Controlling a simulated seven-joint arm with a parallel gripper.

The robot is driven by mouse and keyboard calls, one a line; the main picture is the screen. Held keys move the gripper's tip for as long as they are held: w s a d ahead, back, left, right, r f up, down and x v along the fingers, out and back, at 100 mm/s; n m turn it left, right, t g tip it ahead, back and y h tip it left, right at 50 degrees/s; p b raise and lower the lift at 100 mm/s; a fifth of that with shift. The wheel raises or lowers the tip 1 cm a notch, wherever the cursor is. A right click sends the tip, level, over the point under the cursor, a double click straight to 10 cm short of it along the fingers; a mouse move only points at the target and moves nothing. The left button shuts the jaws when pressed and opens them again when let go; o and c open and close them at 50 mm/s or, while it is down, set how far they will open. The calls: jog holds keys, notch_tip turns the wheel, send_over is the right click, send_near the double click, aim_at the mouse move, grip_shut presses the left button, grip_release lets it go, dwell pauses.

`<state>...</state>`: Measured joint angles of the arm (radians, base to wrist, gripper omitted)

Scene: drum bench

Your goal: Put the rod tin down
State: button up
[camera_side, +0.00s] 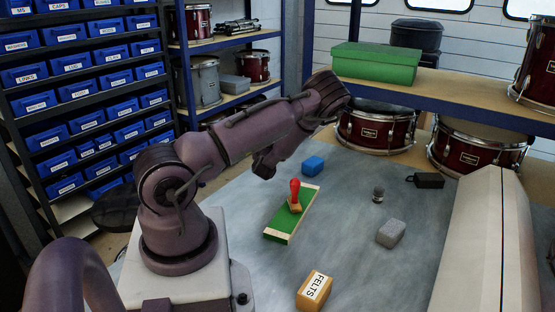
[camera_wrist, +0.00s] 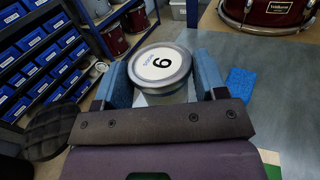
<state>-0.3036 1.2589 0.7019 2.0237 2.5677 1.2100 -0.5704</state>
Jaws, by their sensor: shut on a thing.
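The rod tin (camera_wrist: 160,65) is a round tin with a pale lid, a dark ring, a large numeral and small lettering that seems to read RODS. It shows in the wrist view between the two blue fingers of my gripper (camera_wrist: 163,82). My gripper is shut on it, one finger on each side. The lid faces the wrist camera. In the side view my arm hides the tin and the fingers, so I cannot tell whether the tin touches the bench (camera_side: 345,240).
A blue block (camera_side: 313,165) lies near a green board (camera_side: 283,222) bearing a red-handled tool (camera_side: 295,192). A grey block (camera_side: 390,233), a black box (camera_side: 426,180), a small dark knob (camera_side: 378,194) and a FELTS box (camera_side: 314,290) stand apart. Drums and shelves line the back.

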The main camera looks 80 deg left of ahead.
jog(key=a+f, duration=0.1)
jog(key=w+a+f, duration=0.1)
jog(key=f, duration=0.1)
jog(key=w+a+f, duration=0.1)
jog(key=f, duration=0.1)
jog(key=shift+a+f, duration=0.15)
jog(key=shift+a, duration=0.2)
jog(key=shift+w+a+f, duration=0.1)
jog(key=shift+a+f, duration=0.05)
jog(key=shift+f, duration=1.6)
jog(key=shift+f, duration=0.15)
jog(key=o, duration=1)
jog(key=v, duration=0.7)
jog(key=shift+d, duration=0.25)
